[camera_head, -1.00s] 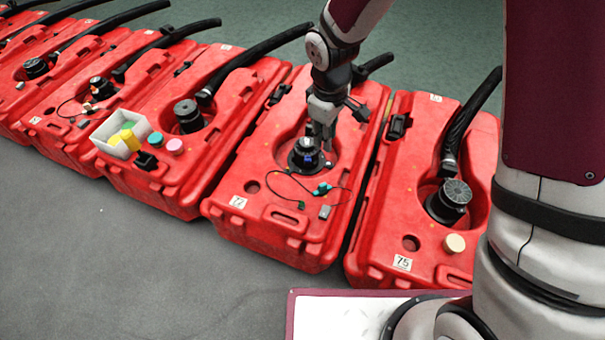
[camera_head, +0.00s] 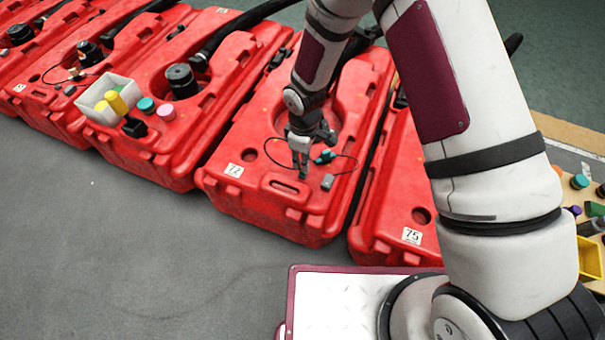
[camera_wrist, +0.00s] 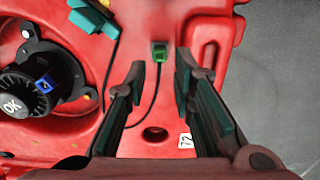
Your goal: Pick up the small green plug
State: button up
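The small green plug (camera_wrist: 159,52) lies on the red tank (camera_wrist: 142,24) at the end of a thin dark cable. In the wrist view it is straight ahead, between the lines of the two fingers and just beyond their tips. My gripper (camera_wrist: 157,75) is open with nothing between its fingers. In the head view my gripper (camera_head: 303,171) points down over the front part of tank 72 and hides the plug. I cannot tell from there how far it is above the surface.
A larger teal connector (camera_head: 324,157) on the same cable lies close beside the gripper, with a small grey block (camera_head: 328,182) nearby. A black cap marked OK (camera_wrist: 38,85) is at left in the wrist view. A white bin (camera_head: 88,97) stands on the neighbouring tank.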

aim_at(303, 173)
jog(key=shift+w+a+f+b, duration=0.1)
jog(key=shift+f+b, duration=0.65)
jog(key=shift+f, duration=0.7)
jog(key=shift+a+f+b, duration=0.1)
jog(key=shift+f+b, duration=0.6)
jog(key=shift+f, duration=0.75)
grip_shut()
